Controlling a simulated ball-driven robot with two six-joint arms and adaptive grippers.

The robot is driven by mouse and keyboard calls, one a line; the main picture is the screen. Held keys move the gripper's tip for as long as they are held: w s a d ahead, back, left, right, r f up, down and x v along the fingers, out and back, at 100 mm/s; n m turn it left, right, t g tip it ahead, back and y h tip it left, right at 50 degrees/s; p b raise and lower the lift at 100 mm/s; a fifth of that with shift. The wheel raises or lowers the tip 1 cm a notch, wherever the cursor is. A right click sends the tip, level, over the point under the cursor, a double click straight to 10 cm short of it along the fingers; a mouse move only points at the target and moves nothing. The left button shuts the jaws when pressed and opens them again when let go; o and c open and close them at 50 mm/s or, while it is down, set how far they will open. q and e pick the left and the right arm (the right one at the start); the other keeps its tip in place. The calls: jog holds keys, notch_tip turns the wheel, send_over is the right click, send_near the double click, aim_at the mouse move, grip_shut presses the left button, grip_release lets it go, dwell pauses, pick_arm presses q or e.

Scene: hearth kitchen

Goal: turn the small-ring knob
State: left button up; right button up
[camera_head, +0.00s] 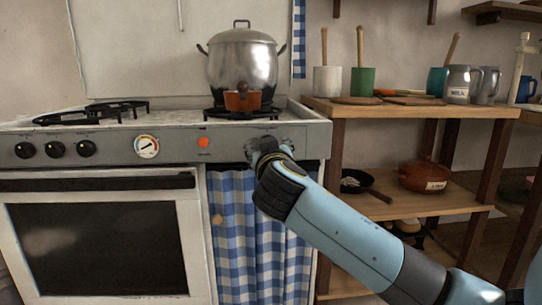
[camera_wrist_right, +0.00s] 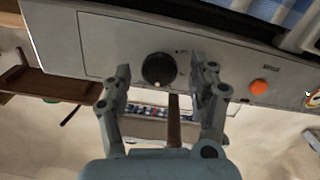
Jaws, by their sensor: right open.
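In the right wrist view a round black knob (camera_wrist_right: 158,69) with a pale mark sits on the grey stove front panel (camera_wrist_right: 100,42). My right gripper (camera_wrist_right: 160,80) is open, with one finger on each side of the knob and visible gaps between. In the head view my right gripper (camera_head: 268,146) is at the right end of the stove front and hides this knob. Three other black knobs, such as the middle one (camera_head: 56,149), are at the panel's left. My left gripper is not in view.
An orange light (camera_head: 203,142) and a round dial (camera_head: 147,146) are on the panel left of my gripper. A steel pot (camera_head: 242,62) and an orange small pot (camera_head: 243,100) stand above. A checked curtain (camera_head: 235,230) hangs below. A wooden shelf (camera_head: 420,110) stands right.

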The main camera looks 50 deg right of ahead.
jog(key=v, duration=1.1)
